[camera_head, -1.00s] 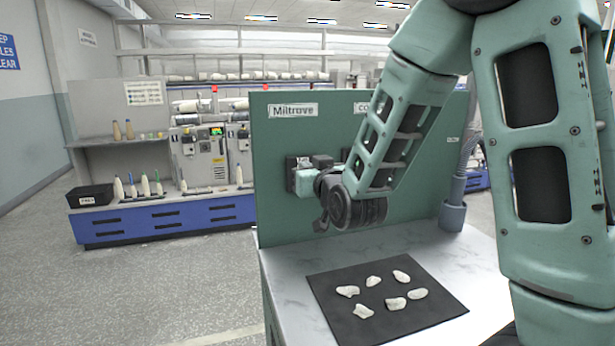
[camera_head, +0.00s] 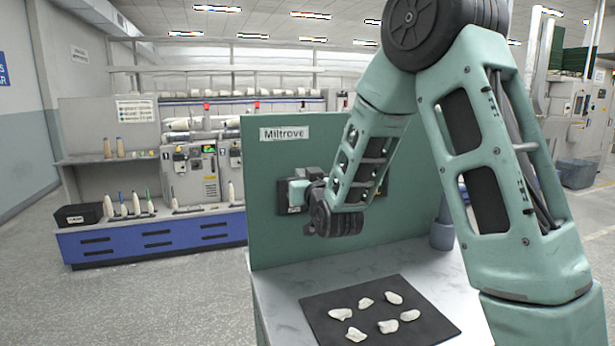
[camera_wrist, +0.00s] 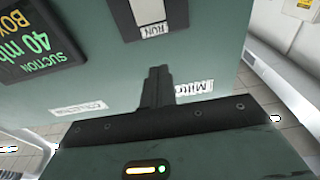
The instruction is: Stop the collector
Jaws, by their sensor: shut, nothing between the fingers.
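The green panel (camera_head: 262,215) stands upright at the back of the table and carries a "Miltrove" sign (camera_head: 285,133). In the wrist view the panel (camera_wrist: 90,75) fills most of the picture. A dark plate with a pale grey part (camera_wrist: 148,10) is on it at the top edge, partly cut off, with a small label (camera_wrist: 153,30) that seems to read "RUN". My gripper (camera_wrist: 158,75) is shut and empty, its fingertips just below that label in the picture; I cannot tell whether they touch the panel. In the head view my wrist and arm hide the fingertips.
A dark display (camera_wrist: 40,40) reading "SUCTION 40 mb" is at the wrist view's upper left. Several pale lumps lie on a black mat (camera_head: 318,306) on the table (camera_head: 277,283). A winding machine with a blue base (camera_head: 150,240) stands behind, left. Open floor lies left.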

